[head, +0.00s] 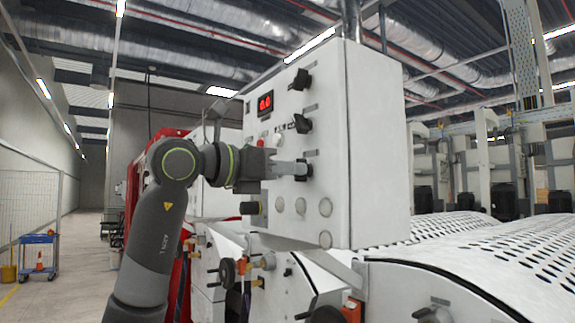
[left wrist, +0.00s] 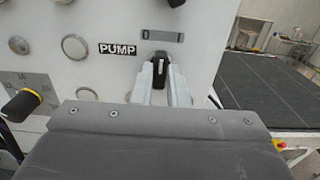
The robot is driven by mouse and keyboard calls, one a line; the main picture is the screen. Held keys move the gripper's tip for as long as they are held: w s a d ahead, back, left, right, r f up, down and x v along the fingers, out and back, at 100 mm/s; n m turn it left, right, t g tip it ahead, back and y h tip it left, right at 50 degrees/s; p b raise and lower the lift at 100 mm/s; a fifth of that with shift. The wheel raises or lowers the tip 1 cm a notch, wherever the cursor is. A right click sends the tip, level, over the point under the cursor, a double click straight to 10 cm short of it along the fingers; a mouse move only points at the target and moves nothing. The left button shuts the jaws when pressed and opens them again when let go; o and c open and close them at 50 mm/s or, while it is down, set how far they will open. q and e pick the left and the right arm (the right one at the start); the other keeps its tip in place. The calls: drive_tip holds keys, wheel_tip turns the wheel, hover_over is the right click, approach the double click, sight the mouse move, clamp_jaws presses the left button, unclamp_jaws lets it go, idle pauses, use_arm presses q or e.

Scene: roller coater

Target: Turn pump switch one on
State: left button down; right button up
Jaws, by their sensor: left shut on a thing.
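A white control panel (head: 333,205) carries a column of black rotary knobs on its front face. My left gripper (head: 303,169) reaches in from the left at the lowest knob of this column (head: 308,172). In the left wrist view, its two grey fingers (left wrist: 161,82) are shut on the sides of this black switch knob (left wrist: 159,66), which has a white mark. A "PUMP" label (left wrist: 118,49) is left of the knob. The knob's lower part is partly hidden by my gripper. My right gripper is not in view.
Above are a middle knob (head: 301,124), a top knob (head: 300,79) and a red display (head: 265,101). Round buttons (head: 325,208) and a black-and-yellow knob (head: 251,208) sit lower. White perforated machine covers (head: 500,245) lie to the right. Open floor is at far left.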

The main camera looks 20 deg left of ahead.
use_arm(q)
drive_tip(key=m+p, duration=0.1)
drive_tip(key=m, duration=0.4)
drive_tip(key=shift+r+m, duration=0.1)
drive_tip(key=shift+m, duration=0.3)
idle(0.4)
drive_tip(key=c, duration=1.4)
unclamp_jaws()
drive_tip(key=shift+c, duration=0.2)
drive_tip(key=shift+s, duration=0.1)
drive_tip(key=b+v, duration=0.6)
drive_tip(key=v, duration=1.1)
drive_tip(key=shift+b, duration=0.35)
